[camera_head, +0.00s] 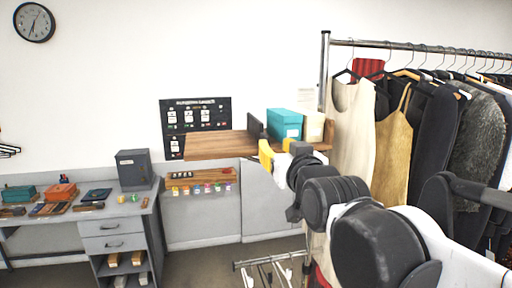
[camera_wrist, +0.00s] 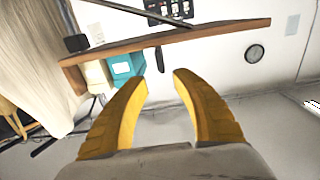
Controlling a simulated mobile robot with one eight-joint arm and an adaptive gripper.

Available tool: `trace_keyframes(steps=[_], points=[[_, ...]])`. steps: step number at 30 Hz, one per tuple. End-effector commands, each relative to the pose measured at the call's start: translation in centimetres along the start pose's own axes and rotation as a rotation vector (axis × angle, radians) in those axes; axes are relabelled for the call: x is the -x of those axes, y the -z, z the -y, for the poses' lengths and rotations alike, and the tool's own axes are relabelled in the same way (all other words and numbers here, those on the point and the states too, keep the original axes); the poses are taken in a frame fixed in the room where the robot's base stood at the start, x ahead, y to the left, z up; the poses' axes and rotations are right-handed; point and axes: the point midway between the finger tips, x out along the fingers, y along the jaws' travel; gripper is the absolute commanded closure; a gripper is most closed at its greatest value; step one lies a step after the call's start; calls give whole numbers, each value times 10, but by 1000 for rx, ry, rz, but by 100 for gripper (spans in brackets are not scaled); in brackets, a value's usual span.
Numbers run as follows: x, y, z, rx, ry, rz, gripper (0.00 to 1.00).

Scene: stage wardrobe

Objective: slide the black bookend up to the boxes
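The black bookend (camera_head: 255,128) stands upright on the wooden shelf (camera_head: 215,146), left of the teal box (camera_head: 284,124). A cream box (camera_head: 314,127) stands to the right of the teal one. The wrist view appears upside down. In it the bookend (camera_wrist: 160,59) shows as a thin dark plate, with a gap between it and the teal box (camera_wrist: 122,66); the cream box (camera_wrist: 96,75) is beyond. My gripper (camera_wrist: 160,72) has its yellow fingers spread apart with nothing between them. In the head view my gripper (camera_head: 275,150) is in front of the shelf, apart from the bookend.
A clothes rack (camera_head: 326,65) with hanging garments stands close at the right. The shelf's left part is bare. A small ledge (camera_head: 200,176) with coloured tags is below it. A desk (camera_head: 112,228) with a grey cabinet (camera_head: 134,170) is at the left.

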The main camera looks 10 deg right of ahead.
Motion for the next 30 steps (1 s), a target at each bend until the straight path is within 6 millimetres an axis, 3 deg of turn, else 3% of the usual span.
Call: trace_keyframes(steps=[11,16,21,25,30], points=[[3,2,0,0,0,0,68],[19,12,0,2,0,0,68],[31,8,0,1,-1,1,68],[22,4,0,0,-1,1,68],[-5,4,0,0,0,1,68]])
